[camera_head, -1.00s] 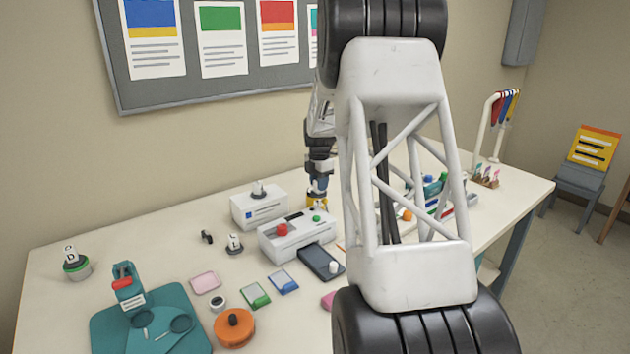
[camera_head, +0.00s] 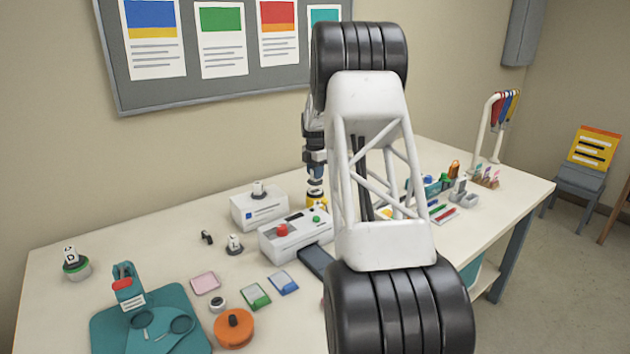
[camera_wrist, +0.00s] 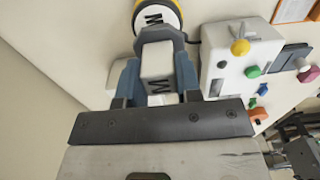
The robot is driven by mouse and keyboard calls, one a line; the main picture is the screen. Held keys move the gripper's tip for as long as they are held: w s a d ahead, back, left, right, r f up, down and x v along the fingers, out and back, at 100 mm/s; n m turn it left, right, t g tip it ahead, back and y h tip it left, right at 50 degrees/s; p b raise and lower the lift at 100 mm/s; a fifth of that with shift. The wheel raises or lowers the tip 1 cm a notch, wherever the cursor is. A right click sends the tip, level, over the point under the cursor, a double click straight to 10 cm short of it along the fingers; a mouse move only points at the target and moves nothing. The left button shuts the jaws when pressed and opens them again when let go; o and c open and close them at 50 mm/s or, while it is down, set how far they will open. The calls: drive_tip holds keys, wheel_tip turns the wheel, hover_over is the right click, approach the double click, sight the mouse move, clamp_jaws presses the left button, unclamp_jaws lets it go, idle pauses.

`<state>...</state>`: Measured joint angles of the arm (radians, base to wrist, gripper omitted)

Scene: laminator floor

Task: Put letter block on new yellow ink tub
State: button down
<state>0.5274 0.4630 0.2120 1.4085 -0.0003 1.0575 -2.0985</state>
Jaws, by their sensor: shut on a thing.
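My gripper (camera_wrist: 155,85) is shut on a white letter block (camera_wrist: 157,62) with a black M on its side. The yellow ink tub (camera_wrist: 141,5) is just beyond the block in the wrist view; a white face with another M shows inside its yellow rim. In the head view my gripper (camera_head: 316,174) is right above the yellow tub (camera_head: 318,203), behind the white machine. The block (camera_head: 315,187) shows small between fingers and tub. I cannot tell whether block and tub touch.
The white machine (camera_head: 290,242) with red and green knobs stands close in front of the tub. A white box (camera_head: 262,208) is to its left. A green-rimmed tub (camera_head: 78,269) carries a D block (camera_head: 71,254). My arm hides part of the table's right side.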

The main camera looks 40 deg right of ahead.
drive_tip(key=shift+w+d, duration=0.15)
drive_tip(key=shift+w, duration=0.05)
drive_tip(key=shift+f, duration=0.1)
drive_tip(key=shift+f, duration=1.65)
drive_tip(key=shift+f, duration=0.15)
drive_tip(key=c, duration=0.8)
unclamp_jaws()
wheel_tip(320, 180, up, 11)
drive_tip(key=shift+r, duration=0.6)
